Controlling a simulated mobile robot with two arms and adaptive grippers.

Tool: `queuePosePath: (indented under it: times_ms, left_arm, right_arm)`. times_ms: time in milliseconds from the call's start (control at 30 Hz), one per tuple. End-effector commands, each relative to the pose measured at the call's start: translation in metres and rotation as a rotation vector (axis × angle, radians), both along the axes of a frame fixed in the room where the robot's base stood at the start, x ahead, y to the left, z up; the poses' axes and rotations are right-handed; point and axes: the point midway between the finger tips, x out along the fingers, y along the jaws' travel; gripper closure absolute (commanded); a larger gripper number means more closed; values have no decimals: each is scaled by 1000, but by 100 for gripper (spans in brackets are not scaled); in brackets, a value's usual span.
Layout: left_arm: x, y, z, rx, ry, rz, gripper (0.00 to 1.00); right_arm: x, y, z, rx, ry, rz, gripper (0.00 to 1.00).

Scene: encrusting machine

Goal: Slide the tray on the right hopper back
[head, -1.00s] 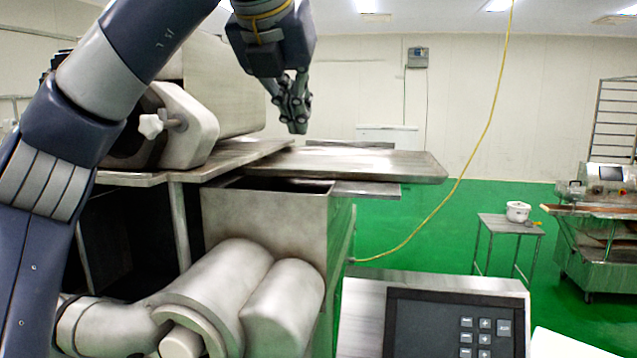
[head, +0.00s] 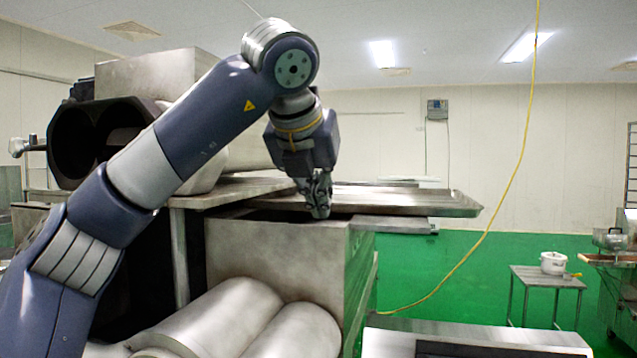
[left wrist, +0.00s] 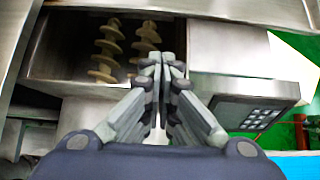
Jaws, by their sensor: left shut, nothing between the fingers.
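The metal tray (head: 425,199) is a flat, low-rimmed sheet lying across the top of the right hopper (head: 285,250) and jutting out to the right. The hopper is a steel box, partly open along its near side. My left gripper (head: 318,208) points down with its fingers shut and empty, at the near edge of the tray over the hopper opening. I cannot tell whether it touches the tray. In the left wrist view, the shut fingers (left wrist: 164,68) are above the open hopper, where spiral augers (left wrist: 105,50) show inside. My right gripper is not in view.
A flat metal ledge (head: 235,188) adjoins the tray on the left. Large metal cylinders (head: 225,320) lie below the hopper. A control panel (left wrist: 250,113) stands beside the hopper. A yellow cable (head: 490,190) hangs at right. A small table (head: 545,281) holds a white pot.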

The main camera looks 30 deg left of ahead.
Motion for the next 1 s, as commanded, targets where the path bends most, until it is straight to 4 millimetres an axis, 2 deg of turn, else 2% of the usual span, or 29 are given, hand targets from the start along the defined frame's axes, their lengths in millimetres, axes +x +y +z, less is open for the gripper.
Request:
queuePosePath:
  times_ms: [200, 400, 600, 1000]
  left_arm:
    - [32, 10, -33, 2, 6, 1, 100]
    - [60, 17, -31, -1, 3, 0, 100]
    - [70, 19, -33, 0, 1, 0, 100]
    - [74, 21, -33, -1, 2, 0, 100]
  right_arm:
    - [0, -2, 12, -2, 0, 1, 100]
    - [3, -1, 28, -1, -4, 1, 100]
    - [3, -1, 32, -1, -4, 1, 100]
    - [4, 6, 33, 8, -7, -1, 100]
